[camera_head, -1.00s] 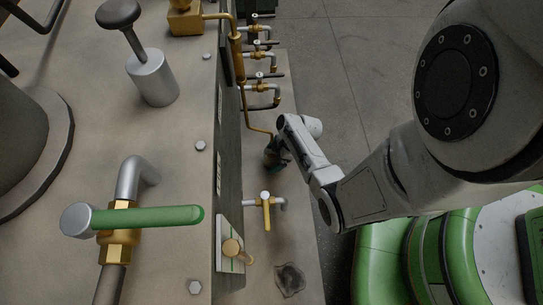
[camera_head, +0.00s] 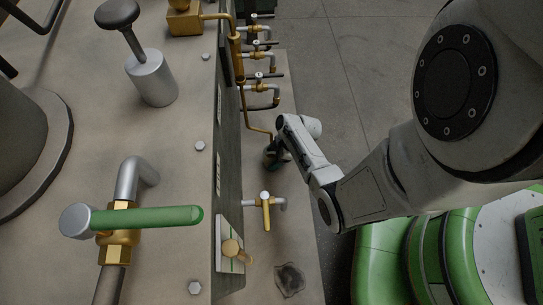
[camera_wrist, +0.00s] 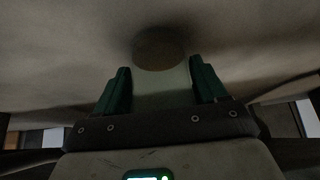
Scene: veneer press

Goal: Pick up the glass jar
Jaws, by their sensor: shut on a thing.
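The glass jar (camera_wrist: 163,84) is in the wrist view, between the two green fingers of my gripper (camera_wrist: 163,82). It is pale and see-through, with a dull brown round lid or end (camera_wrist: 160,48) at its far side. My gripper is shut on the jar's sides. In the head view my gripper (camera_head: 272,156) is low beside the press, partly hidden by my own arm. The jar cannot be made out there. Whether it touches the surface below is not clear.
The press body (camera_head: 180,235) fills the left, with a green-handled valve (camera_head: 148,217) on top. Several taps line its side, including a yellow-handled one (camera_head: 266,208) near my gripper. Open grey floor (camera_head: 345,60) lies to the right.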

